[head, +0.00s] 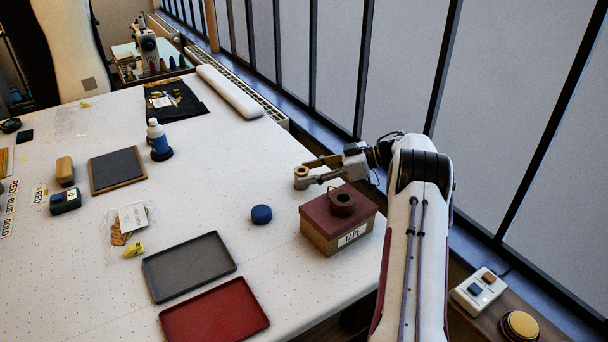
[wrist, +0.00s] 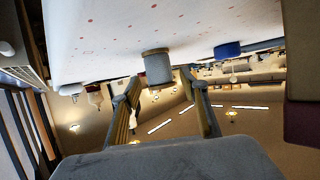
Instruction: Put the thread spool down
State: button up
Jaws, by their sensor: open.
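The thread spool (head: 301,178) is a small pale grey cylinder with a tan top, in the middle of the head view. It stands upright on the white table, left of the box. In the wrist view, which looks upside down, the spool (wrist: 158,68) meets the table surface. My gripper (head: 313,171) is open, low over the table, with its fingertips at the spool. In the wrist view the fingers of my gripper (wrist: 160,77) are spread to either side of the spool, with gaps showing. Whether a fingertip still touches it I cannot tell.
A blue round piece (head: 261,214) lies nearby. A grey tray (head: 189,266) and a red tray (head: 214,312) lie in front. The table left of the spool is clear.

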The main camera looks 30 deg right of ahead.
jog(key=v, duration=0.9)
jog(key=shift+s+d, duration=0.15)
jog(key=shift+d, duration=0.1)
jog(key=shift+r, duration=0.1)
jog(key=w+a+r+m+t+h, duration=0.1)
jog(key=w+a+r+t+h, duration=0.15)
jog(key=w+r, duration=0.55)
jog(key=w+a+r+t+h, duration=0.2)
jog(key=w+a+r+t, duration=0.25)
jog(key=r, duration=0.85)
jog(key=s+a+r+m+t+h, duration=0.1)
jog(key=s+a+r+m+h, duration=0.2)
jog(key=r, duration=0.4)
jog(key=s+a+r+m+h, duration=0.1)
jog(key=a+r+m+h, duration=0.15)
jog(key=r+h, duration=0.3)
jog(key=s+a+f+m+g+y, duration=0.1)
jog(key=s+a+f+g, duration=0.2)
jog(key=s+a+f, duration=0.4)
jog(key=s+a+f+m+g+y, duration=0.1)
jog(key=s+a+f+g, duration=0.3)
jog(key=s, duration=1.8)
jog(key=s+a+f+m+g, duration=0.1)
jog(key=s+a+f+g, duration=0.3)
jog(key=s+a+f, duration=0.8)
jog(key=s, duration=0.2)
jog(key=shift+s+a+y, duration=0.35)
jog(key=shift+s+y, duration=0.05)
jog(key=shift+f+m, duration=0.1)
jog(key=shift+m, duration=0.15)
